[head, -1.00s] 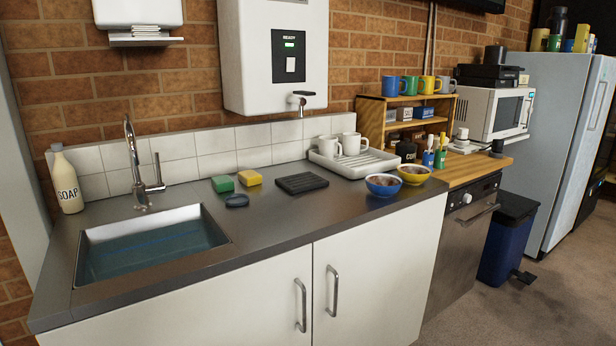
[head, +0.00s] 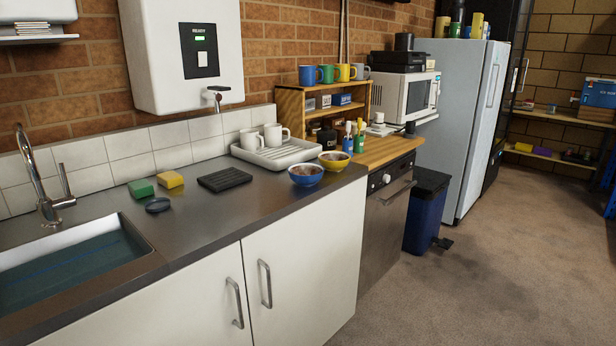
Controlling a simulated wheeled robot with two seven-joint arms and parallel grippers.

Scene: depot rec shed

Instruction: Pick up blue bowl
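The blue bowl (head: 306,175) stands upright on the dark grey counter (head: 232,212), near its right end. It holds something brown. A yellow bowl (head: 334,161) with similar brown contents stands just behind it to the right, very close to it; I cannot tell whether they touch. Neither of my grippers shows in the head view.
A white drying rack (head: 276,157) with two white mugs stands behind the bowls. A black ribbed mat (head: 224,179), a yellow sponge (head: 170,180) and a green sponge (head: 141,188) lie left. A blue bin (head: 424,215) stands right of the cabinets. Floor at right is clear.

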